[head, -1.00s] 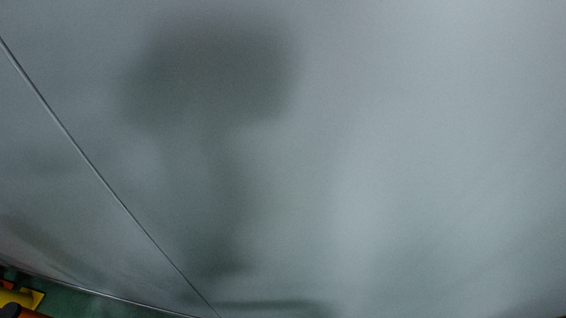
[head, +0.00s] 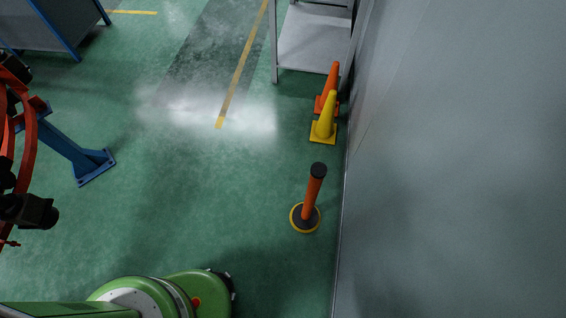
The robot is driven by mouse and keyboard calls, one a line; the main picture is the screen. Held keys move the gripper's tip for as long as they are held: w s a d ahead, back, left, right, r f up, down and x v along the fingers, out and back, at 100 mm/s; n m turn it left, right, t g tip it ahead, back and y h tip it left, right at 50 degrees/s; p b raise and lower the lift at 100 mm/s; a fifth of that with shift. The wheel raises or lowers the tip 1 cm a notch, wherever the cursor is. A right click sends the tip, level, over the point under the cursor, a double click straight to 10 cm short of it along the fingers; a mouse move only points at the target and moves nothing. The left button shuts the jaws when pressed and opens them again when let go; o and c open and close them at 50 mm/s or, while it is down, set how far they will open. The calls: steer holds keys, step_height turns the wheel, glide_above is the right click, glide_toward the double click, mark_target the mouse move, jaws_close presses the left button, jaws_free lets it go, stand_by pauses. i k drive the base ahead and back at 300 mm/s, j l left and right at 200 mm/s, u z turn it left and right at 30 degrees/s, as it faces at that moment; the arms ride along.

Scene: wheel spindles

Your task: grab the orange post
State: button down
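The orange post (head: 312,197) stands upright on the green floor, right of the middle of the head view, close to the grey wall. It has a black cap on top and a round dark base with a yellow rim. Nothing touches it. My green arm (head: 165,297) shows at the bottom left of the view, apart from the post. My gripper's fingers do not show.
A yellow cone (head: 326,118) and an orange cone (head: 331,85) stand behind the post along the grey wall (head: 450,180). A grey shelf (head: 315,45) is farther back. Blue-legged equipment (head: 75,150) stands at left. The middle floor is clear.

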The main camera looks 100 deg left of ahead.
mark_target(305, 217)
steer(key=k+u, duration=0.15)
steer(key=u, duration=0.25)
steer(key=k+u, duration=0.15)
steer(key=u, duration=0.2)
steer(key=k+u, duration=0.1)
steer(key=u, duration=0.3)
steer(key=k+j+u, duration=0.1)
steer(key=u, duration=0.25)
steer(key=k+j, duration=0.15)
steer(key=i+l+u, duration=0.85)
steer(key=i, duration=0.05)
